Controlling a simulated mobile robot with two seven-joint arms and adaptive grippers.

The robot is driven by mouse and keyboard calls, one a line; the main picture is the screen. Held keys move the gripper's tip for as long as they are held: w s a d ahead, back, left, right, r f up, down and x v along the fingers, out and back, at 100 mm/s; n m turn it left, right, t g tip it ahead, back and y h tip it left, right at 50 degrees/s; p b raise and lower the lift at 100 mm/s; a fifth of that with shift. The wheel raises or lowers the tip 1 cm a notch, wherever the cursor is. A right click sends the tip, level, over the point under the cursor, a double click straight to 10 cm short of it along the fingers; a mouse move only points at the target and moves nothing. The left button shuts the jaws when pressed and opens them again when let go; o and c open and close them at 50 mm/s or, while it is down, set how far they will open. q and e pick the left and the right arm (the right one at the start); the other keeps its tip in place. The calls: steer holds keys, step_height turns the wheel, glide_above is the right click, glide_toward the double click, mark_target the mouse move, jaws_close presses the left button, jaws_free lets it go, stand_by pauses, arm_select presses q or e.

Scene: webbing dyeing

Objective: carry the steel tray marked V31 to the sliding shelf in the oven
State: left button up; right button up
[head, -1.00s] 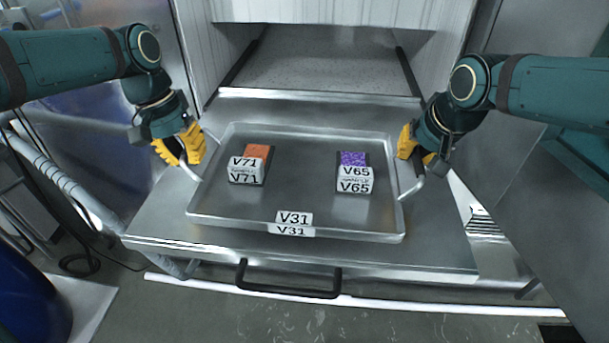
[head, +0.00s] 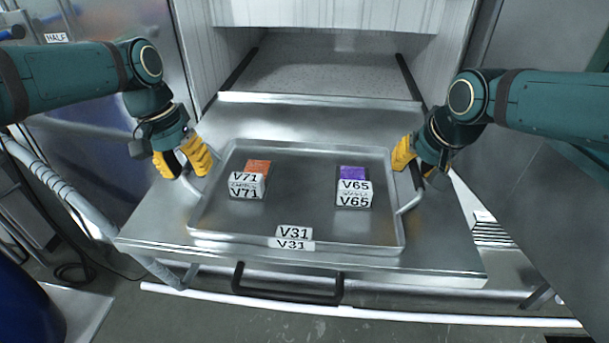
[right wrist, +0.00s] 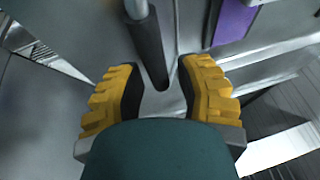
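The steel tray marked V31 (head: 300,215) lies on the pulled-out sliding shelf (head: 160,215) in front of the oven (head: 330,60). It carries a block labelled V71 (head: 248,184) with an orange top and a block labelled V65 (head: 354,190) with a purple top. My left gripper (head: 183,165) is at the tray's left handle, its fingers apart. My right gripper (head: 421,172) is at the right handle, its fingers apart. In the right wrist view the dark handle grip (right wrist: 148,55) reaches between the open fingers, with gaps beside it.
The oven mouth behind the shelf is open, with dark rails (head: 410,77) on both sides. A black pull handle (head: 287,295) is on the shelf's front. A blue drum (head: 25,300) stands at lower left. Bare shelf shows around the tray.

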steer(key=shift+s+r, duration=0.15)
steer(key=shift+r, duration=0.3)
arm_select(q)
step_height(320, 180, up, 12)
steer(key=a, duration=0.2)
steer(key=shift+w+a+f, duration=0.15)
arm_select(e)
steer(key=v, duration=1.1)
steer(key=shift+d, duration=0.1)
